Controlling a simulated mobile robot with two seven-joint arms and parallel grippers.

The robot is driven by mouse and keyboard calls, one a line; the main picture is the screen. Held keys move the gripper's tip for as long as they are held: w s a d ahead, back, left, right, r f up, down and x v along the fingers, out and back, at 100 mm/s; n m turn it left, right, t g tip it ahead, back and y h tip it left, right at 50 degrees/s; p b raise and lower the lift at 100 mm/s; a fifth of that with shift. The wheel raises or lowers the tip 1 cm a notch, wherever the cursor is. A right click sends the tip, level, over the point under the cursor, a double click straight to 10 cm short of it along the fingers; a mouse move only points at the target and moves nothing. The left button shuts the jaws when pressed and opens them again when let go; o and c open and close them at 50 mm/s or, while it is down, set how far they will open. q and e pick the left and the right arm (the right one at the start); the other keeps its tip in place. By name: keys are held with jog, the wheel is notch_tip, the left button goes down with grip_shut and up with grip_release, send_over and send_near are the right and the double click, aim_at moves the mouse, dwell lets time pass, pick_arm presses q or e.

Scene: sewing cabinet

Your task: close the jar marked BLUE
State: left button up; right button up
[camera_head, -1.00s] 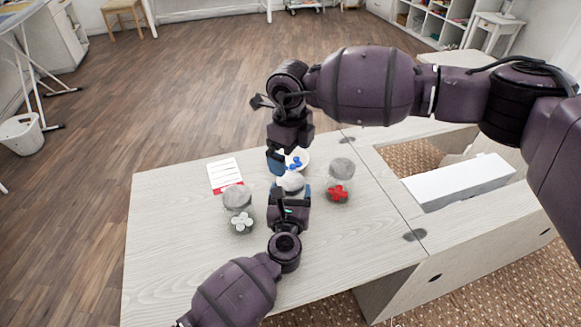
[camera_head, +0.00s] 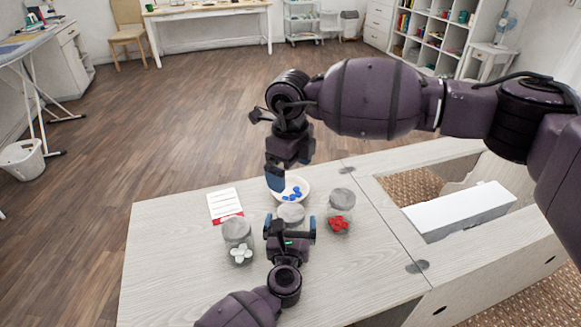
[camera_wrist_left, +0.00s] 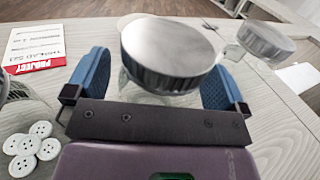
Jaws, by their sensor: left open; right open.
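The middle jar's grey lid (camera_head: 291,212) shows just beyond my left gripper (camera_head: 290,228). In the left wrist view, this round metal lid (camera_wrist_left: 168,48) sits on a clear glass jar (camera_wrist_left: 150,92), between and beyond the blue fingers of my left gripper (camera_wrist_left: 152,85). The left gripper is open and holds nothing. No BLUE marking is readable on the jar, whose front is hidden by the gripper. A white bowl with blue buttons (camera_head: 292,193) stands behind it. My right gripper (camera_head: 275,180) is open at the bowl's left side, apparently above the table.
A lidded jar with white buttons (camera_head: 239,243) stands to the left, and a lidded jar with red buttons (camera_head: 340,212) to the right. A red-and-white card (camera_head: 225,205) lies behind. The table's left part (camera_head: 170,260) is clear. A white box (camera_head: 460,210) lies at right.

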pick_arm(q)
jog(key=s, duration=0.7)
jog(key=s+a, duration=0.1)
jog(key=s, duration=0.2)
jog(key=shift+s, duration=0.4)
